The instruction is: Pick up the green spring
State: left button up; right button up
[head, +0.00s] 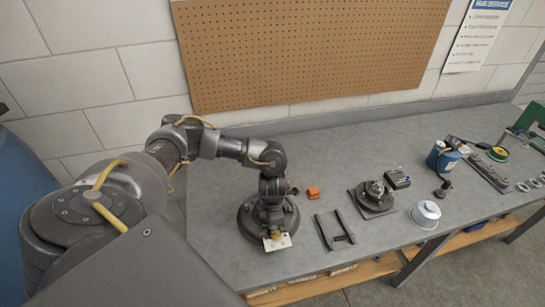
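I cannot clearly make out a green spring. A small round green and yellow item (497,153) lies at the right part of the bench; it is too small to tell if it is coiled. A larger green object (526,122) stands at the far right, cut by the picture edge. My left gripper (274,232) points down over the left part of the bench, far to the left of both green things. Its fingers are too small and dark to tell if they are open. My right gripper is out of view.
The grey bench (330,265) holds an orange block (313,193), a black bracket (334,231), a dark plate with a hub (373,198), a white round can (426,214), a blue can (442,157) and several rings at the right. A pegboard (310,50) hangs behind.

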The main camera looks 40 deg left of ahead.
pick_arm(q)
jog(key=shift+c, duration=0.4)
grip_shut()
jog(key=shift+r+b, duration=0.5)
jog(key=shift+b, duration=0.05)
jog(key=r, duration=0.1)
jog(key=r+b, duration=0.1)
jog(key=shift+d+r, duration=0.4)
jog(key=s+d+r+b, duration=0.1)
jog(key=d+r+b, duration=0.1)
jog(key=d+r, duration=0.7)
jog(key=d, duration=0.4)
jog(key=shift+r+b, duration=0.2)
jog(key=shift+b, duration=0.2)
jog(key=shift+d+r, duration=0.1)
